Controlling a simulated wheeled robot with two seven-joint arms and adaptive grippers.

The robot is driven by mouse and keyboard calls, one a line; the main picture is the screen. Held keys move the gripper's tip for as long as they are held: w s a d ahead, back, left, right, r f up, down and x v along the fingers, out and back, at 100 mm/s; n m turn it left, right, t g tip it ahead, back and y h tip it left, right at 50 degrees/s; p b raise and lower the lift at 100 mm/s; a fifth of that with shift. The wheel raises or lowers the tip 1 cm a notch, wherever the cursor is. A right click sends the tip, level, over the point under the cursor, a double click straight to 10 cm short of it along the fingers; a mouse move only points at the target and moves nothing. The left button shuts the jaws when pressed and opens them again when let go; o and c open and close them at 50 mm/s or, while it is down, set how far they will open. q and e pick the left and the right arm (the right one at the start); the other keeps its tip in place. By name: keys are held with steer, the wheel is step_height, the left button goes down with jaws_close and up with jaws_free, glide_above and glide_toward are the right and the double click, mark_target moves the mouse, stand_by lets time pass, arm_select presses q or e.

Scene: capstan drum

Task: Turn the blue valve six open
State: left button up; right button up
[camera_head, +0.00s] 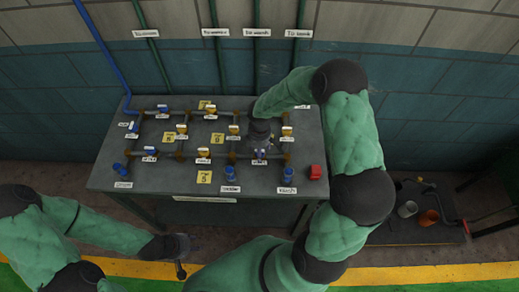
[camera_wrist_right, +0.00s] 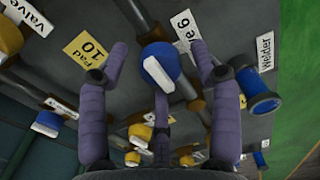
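The blue valve six (camera_wrist_right: 160,66) has a blue and white handle on a grey pipe. In the right wrist view its partly covered label (camera_wrist_right: 186,28) ends in "e 6". My right gripper (camera_wrist_right: 160,60) is open, with its purple fingers spread to either side of the handle and visible gaps between. In the head view my right gripper (camera_head: 262,148) reaches down over the bench's right half and mostly hides this valve. My left gripper (camera_head: 186,252) is in front of the bench, low and empty, its fingers looking apart.
The grey bench (camera_head: 140,185) carries pipes with several other blue and yellow valves.

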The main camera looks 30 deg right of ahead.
step_height(320, 180, up, 12)
stand_by(0.7)
stand_by(0.4)
